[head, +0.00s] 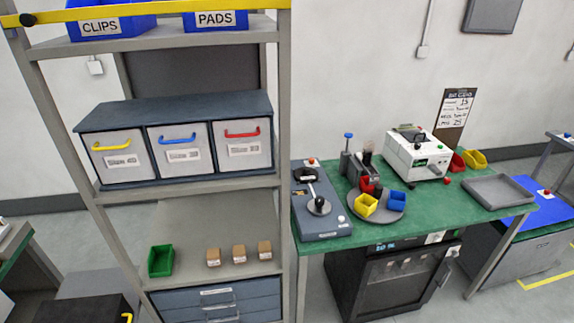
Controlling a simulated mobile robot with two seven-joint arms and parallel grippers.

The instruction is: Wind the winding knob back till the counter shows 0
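A blue-grey machine (322,228) stands at the left end of the green-topped bench. On it is a round grey disc with a black knob (320,202), which may be the winding knob. I cannot tell its turn position. A dark round part (305,175) sits farther back on the same machine. No counter digits can be made out at this distance. Neither of my grippers is in view.
The green bench (440,213) also carries a turntable with coloured bins (383,208), a white machine (418,157) and a grey tray (499,191). A tall shelf rack (285,120) with drawers and a green bin (160,261) stands to the left.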

